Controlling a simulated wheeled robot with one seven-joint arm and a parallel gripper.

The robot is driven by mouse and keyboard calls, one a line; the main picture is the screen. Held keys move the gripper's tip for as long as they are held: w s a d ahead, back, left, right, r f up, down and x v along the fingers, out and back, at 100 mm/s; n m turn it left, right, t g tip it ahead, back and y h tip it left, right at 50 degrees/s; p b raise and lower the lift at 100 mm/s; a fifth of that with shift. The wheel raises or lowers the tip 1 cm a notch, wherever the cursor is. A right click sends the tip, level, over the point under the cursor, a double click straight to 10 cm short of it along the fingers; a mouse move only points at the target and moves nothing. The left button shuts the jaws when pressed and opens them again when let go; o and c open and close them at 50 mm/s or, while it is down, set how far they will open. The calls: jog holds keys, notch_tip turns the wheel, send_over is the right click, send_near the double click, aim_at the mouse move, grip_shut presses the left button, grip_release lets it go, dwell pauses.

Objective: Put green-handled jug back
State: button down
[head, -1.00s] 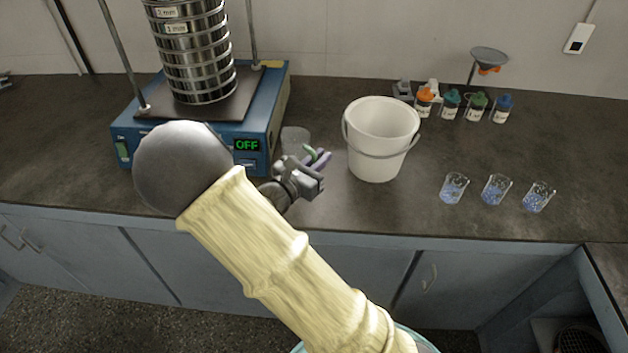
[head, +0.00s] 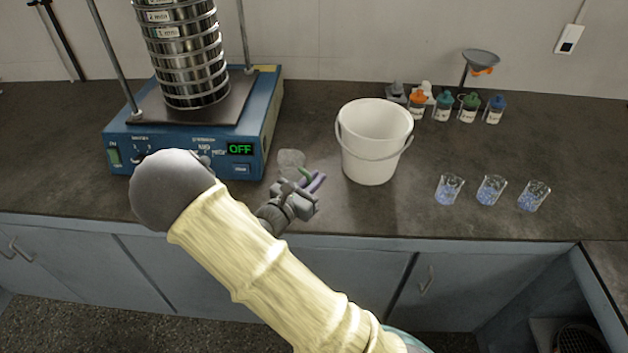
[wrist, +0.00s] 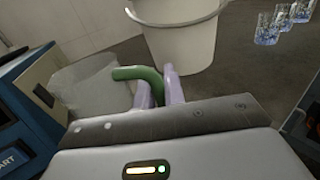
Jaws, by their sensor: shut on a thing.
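A clear jug (head: 290,160) with a green handle (wrist: 137,74) is at my gripper, just right of the blue shaker base. My gripper (head: 313,180), with purple fingers, is shut on the green handle. In the wrist view the jug (wrist: 95,82) shows as a see-through body to the left of the fingers (wrist: 158,88). I cannot tell whether its base touches the counter.
The blue sieve shaker (head: 195,125) reads OFF and carries a sieve stack (head: 185,55). A white bucket (head: 372,142) stands close right of my gripper. Several beakers (head: 490,190) with blue contents and several capped bottles (head: 443,107) stand farther right. Counter (head: 560,140) is free around them.

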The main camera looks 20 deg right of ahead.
jog(key=shift+f, duration=0.15)
jog(key=c, duration=1.5)
grip_release()
jog(key=v, duration=1.2)
jog(key=shift+r, duration=0.25)
